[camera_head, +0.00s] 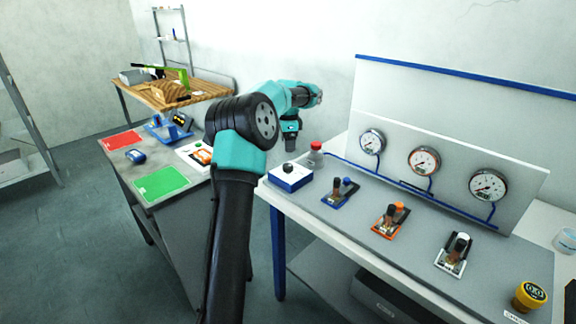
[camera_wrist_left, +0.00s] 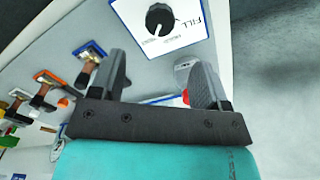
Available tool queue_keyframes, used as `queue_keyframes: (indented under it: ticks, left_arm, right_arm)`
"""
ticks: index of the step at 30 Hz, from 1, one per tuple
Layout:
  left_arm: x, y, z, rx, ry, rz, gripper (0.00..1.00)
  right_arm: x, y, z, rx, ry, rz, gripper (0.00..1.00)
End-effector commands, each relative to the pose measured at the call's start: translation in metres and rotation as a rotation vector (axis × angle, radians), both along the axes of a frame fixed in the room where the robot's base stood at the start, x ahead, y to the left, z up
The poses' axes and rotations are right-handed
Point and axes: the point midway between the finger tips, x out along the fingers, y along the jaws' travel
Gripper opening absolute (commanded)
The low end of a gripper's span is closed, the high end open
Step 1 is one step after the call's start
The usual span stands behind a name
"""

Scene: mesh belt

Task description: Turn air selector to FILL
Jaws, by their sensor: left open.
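The air selector (camera_head: 290,181) is a white and blue box with a black knob (camera_head: 288,168) on top, at the left end of the grey bench. In the left wrist view its panel shows FILL to the right of the knob (camera_wrist_left: 160,19) and smaller, unreadable labels below it. In the left wrist view the knob lies beyond the open fingers (camera_wrist_left: 153,60). My right gripper is not in view.
A red-capped container (camera_head: 316,154) stands close to my left gripper. Blue (camera_head: 341,193), orange (camera_head: 390,220) and white (camera_head: 455,254) lever valves line the bench, before three gauges on a back panel. A side table (camera_head: 175,225) is at left.

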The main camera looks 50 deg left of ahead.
Motion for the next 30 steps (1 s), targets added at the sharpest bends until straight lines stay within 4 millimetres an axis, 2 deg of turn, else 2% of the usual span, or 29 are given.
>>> queue_keyframes:
  ticks: [9,15,21,29,30]
  left_arm:
    - [-0.001,0.0,-0.056,-0.001,0.003,0.001,0.7]
    - [0.0,0.0,-0.084,0.0,0.001,0.001,0.7]
    - [0.0,0.0,-0.097,0.0,0.0,0.001,0.7]
    - [0.0,0.0,-0.098,0.0,0.0,0.001,0.7]
    - [0.0,0.0,-0.097,0.0,0.0,0.001,0.67]
  right_arm:
    - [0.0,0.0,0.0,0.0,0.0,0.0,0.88]
    - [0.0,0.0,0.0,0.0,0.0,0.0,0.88]
    - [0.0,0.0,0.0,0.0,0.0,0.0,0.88]
    - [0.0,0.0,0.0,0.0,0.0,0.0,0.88]
    - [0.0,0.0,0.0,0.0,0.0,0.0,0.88]
